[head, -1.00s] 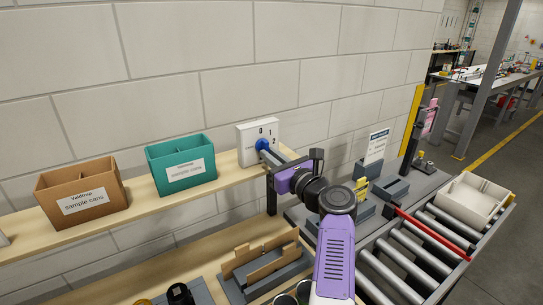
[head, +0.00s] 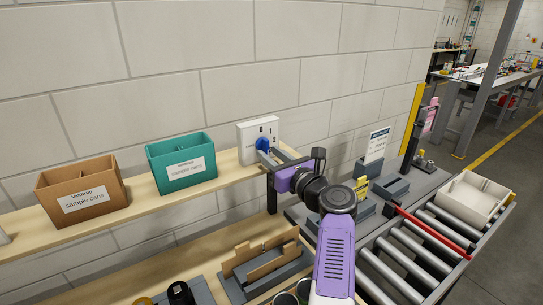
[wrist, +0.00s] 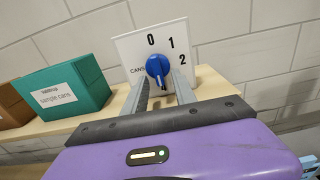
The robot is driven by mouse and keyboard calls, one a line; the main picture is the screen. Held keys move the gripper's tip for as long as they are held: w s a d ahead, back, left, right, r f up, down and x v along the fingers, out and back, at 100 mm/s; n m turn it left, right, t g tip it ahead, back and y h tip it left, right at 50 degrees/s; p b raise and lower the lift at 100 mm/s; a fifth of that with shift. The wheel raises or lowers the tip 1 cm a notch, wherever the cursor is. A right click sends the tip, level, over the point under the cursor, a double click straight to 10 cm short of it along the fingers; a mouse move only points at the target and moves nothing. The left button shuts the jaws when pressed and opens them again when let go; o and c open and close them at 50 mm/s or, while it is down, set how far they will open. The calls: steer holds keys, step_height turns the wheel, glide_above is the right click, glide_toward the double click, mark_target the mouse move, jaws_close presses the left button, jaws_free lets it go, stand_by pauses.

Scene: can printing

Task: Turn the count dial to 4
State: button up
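The count dial is a blue round knob (wrist: 157,66) on a white panel (wrist: 126,47) standing on the shelf by the wall. The wrist view shows the figures 0, 1 and 2 around its upper and right side; the panel's lower part is hidden behind the knob and my fingers. The knob's pointer end appears to face downward. My gripper (wrist: 160,74) is at the panel, its two grey fingers spread apart on either side of the knob's lower part. I see no clear grip on it. In the head view the knob (head: 262,144) shows left of the fingertips.
A teal sample-cans box (head: 168,180) and a brown one (head: 62,222) stand on the shelf left of the panel. Below is a bench with a grey fixture (head: 240,290). A roller conveyor (head: 410,260) with a white bin (head: 470,200) lies to the right.

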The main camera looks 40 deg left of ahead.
steer(key=b+v, duration=0.1)
steer(key=v, duration=0.6)
steer(key=shift+d, duration=0.4)
steer(key=shift+s, duration=0.15)
stand_by(0.3)
